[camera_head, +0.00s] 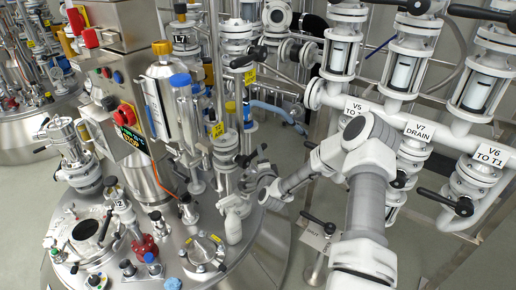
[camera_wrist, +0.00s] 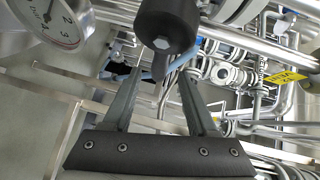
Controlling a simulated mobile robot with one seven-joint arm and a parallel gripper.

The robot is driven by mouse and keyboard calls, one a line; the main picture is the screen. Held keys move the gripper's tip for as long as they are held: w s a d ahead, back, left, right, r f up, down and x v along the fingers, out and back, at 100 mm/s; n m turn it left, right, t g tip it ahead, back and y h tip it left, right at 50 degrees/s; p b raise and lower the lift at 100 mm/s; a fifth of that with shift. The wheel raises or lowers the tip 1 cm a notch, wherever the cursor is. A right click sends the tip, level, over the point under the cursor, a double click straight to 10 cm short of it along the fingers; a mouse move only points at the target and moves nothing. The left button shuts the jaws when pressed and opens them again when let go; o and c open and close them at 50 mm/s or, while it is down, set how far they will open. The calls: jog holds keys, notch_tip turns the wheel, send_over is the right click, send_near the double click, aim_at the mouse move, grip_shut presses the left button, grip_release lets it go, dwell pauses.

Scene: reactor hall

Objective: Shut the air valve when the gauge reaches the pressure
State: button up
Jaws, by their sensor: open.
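My gripper (camera_wrist: 162,82) is open in the wrist view, its two fingers apart. A black rounded handle end (camera_wrist: 166,24) on a narrower stem shows at the fingertips, the stem between them in the picture. I cannot tell whether they touch, or whether this handle is the air valve's. A round white pressure gauge (camera_wrist: 52,22) is cut off at the upper left; its 2 and 3 are readable, but the exact reading is not. In the head view my gripper (camera_head: 262,190) is small, among the fittings on the steel vessel; its fingers are hard to make out there.
Pipes labelled V5, V7 DRAIN (camera_head: 419,131) and V6 stand at the right with black-handled valves. A control box with a red knob (camera_head: 125,114) and lit display stands at the left. A yellow tag (camera_wrist: 285,77) hangs on the pipes.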

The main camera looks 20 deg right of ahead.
jog(key=x, duration=0.7)
jog(key=shift+w+b, duration=0.35)
jog(key=shift+d, duration=0.15)
grip_shut()
dwell(1.0)
